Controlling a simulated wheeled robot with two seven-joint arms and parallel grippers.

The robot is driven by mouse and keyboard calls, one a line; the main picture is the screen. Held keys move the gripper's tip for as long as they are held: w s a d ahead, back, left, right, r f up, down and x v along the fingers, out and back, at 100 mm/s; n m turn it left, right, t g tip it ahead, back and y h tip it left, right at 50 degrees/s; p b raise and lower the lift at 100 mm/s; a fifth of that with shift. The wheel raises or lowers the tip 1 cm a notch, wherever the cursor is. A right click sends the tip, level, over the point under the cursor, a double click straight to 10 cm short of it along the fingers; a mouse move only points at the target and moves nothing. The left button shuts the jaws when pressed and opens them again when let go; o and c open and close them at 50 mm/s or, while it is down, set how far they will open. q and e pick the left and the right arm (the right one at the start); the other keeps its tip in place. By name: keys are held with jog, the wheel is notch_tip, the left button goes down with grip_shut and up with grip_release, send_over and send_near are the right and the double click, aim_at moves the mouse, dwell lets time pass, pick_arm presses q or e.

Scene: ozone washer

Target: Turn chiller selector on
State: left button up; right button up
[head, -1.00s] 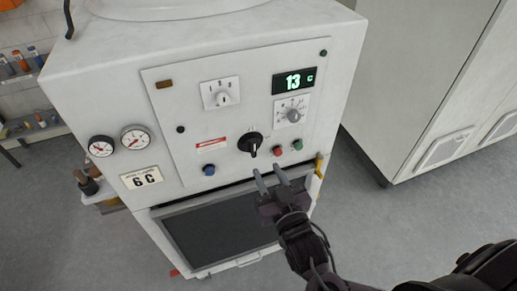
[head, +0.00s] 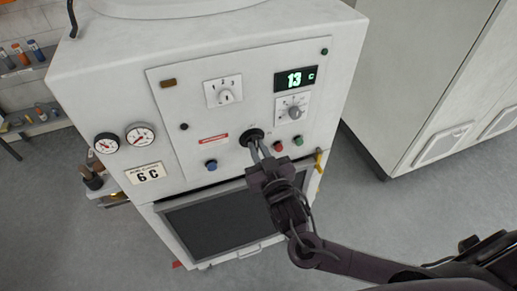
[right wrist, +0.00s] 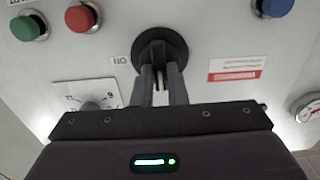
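The black rotary selector knob (head: 251,134) sits on the white front panel, below the green "13 C" display (head: 294,79). It also shows in the right wrist view (right wrist: 160,50), upside down, with an "ON" label (right wrist: 120,60) beside its round base. My right gripper (head: 260,153) is at the knob, coming from below. Its two fingers (right wrist: 161,85) lie close together on either side of the knob's handle and appear shut on it. The fingers hide part of the handle, so its exact angle is hard to tell. My left gripper is not in view.
A red button (head: 278,146) and green button (head: 298,141) are right of the knob; a blue button (head: 211,165) is left. A grey dial (head: 292,111) and white switch (head: 226,96) sit above. A dark window (head: 215,222) lies below. A large white cabinet (head: 420,80) stands right.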

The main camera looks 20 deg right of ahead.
grip_shut()
jog(key=shift+m, duration=0.3)
jog(key=shift+f+m+b, duration=0.1)
jog(key=shift+m+b, duration=0.25)
jog(key=shift+m, duration=0.25)
jog(key=m+b, duration=0.1)
jog(key=m, duration=0.2)
jog(key=shift+d, duration=0.15)
jog(key=shift+d+f+m+b, duration=0.1)
jog(key=shift+m+b, duration=0.5)
jog(key=shift+m, duration=2.65)
jog(key=shift+d+f+m+b, duration=0.1)
jog(key=shift+m+b, duration=0.5)
jog(key=shift+m, duration=2.65)
